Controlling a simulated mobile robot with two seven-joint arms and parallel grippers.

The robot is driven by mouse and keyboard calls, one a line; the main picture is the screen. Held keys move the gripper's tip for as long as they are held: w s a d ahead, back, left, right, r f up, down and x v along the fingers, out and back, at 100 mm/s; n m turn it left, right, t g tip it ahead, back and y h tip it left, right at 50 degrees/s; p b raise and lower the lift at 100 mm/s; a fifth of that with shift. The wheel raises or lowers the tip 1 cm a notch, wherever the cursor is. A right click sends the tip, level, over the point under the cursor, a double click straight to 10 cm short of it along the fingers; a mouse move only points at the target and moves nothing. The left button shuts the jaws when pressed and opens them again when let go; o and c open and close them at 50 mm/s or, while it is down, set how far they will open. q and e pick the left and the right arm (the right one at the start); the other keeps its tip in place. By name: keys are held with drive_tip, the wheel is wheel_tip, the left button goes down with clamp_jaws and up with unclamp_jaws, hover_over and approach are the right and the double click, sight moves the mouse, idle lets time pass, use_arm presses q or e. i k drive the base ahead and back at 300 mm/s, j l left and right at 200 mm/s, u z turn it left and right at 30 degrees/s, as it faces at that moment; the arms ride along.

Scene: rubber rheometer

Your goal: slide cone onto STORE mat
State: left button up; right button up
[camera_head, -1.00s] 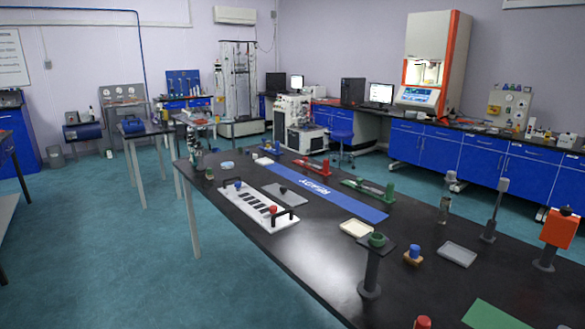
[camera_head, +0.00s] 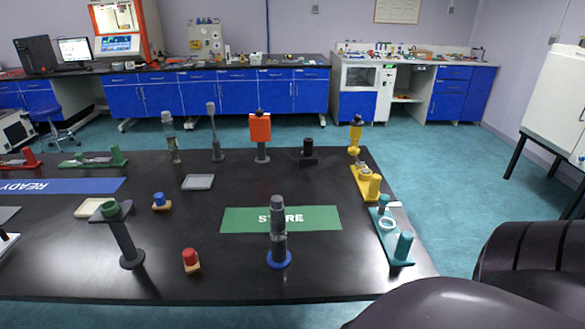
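The green STORE mat (camera_head: 237,219) lies flat on the black table, with white lettering partly hidden. A dark grey upright post (camera_head: 278,215) on a round blue base (camera_head: 279,260) stands at the mat's near edge and covers part of its word. I cannot tell for certain which thing is the cone; none has a plain cone shape at this size. Neither of my grippers shows. Dark rounded parts at the lower right look like my own arm.
A post with a green cup (camera_head: 111,209), a red-topped piece (camera_head: 190,258) and a blue-topped piece (camera_head: 160,200) stand left of the mat. Grey tray (camera_head: 198,182), orange device (camera_head: 260,130), yellow fixture (camera_head: 366,180) and teal fixture (camera_head: 398,250) stand around. The blue READY mat (camera_head: 80,186) is far left.

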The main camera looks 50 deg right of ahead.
sight(279, 258)
drive_tip(key=z, duration=1.35)
